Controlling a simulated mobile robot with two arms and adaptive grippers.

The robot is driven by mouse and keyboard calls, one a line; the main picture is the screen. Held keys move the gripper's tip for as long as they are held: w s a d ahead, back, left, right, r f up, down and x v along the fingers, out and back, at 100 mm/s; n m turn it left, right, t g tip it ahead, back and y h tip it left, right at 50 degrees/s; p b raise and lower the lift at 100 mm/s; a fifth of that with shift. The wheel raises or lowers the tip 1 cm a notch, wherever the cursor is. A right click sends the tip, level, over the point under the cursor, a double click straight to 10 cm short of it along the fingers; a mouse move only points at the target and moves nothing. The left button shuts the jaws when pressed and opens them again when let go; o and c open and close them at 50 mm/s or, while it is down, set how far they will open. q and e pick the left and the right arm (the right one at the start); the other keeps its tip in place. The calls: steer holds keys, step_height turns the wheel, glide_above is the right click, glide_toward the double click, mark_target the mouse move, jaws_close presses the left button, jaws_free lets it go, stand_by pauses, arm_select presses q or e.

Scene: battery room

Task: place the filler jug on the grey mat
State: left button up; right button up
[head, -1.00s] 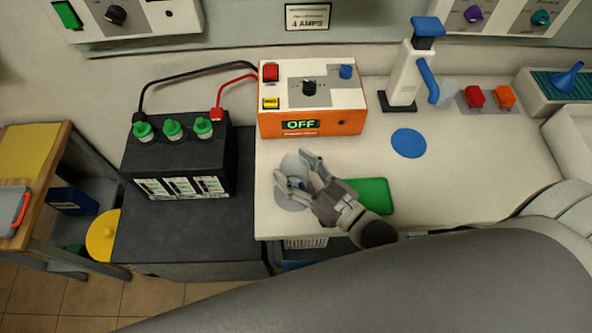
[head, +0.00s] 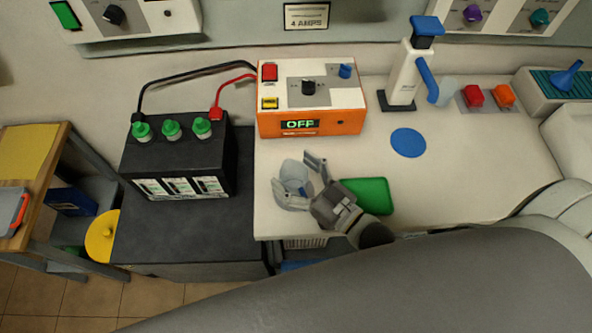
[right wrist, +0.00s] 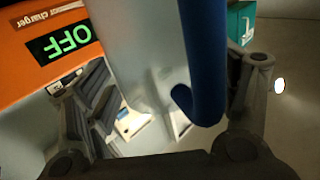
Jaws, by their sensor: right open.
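The filler jug (head: 293,172), pale and see-through with a blue handle, stands near the left end of the white worktop. The grey mat (head: 292,206) shows only as a small rim under and in front of it; the rest is hidden by the jug and my fingers. The jug appears to be on the mat. My right gripper (head: 296,176) is open, with its fingers spread around the handle side of the jug. In the right wrist view the blue handle (right wrist: 203,65) and the jug's pale wall (right wrist: 140,50) are between the parted fingers. My left gripper is not in view.
The orange charger (head: 345,122), reading OFF, stands behind the jug. A green mat (head: 372,195) lies right of it. A blue round mat (head: 408,142) lies farther right, before a white-and-blue stand (head: 403,78). A black battery (head: 180,165) stands at left. The right worktop is fairly clear.

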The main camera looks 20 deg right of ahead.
steer(key=shift+r, duration=0.15)
steer(key=b+v, duration=0.2)
steer(key=v, duration=1)
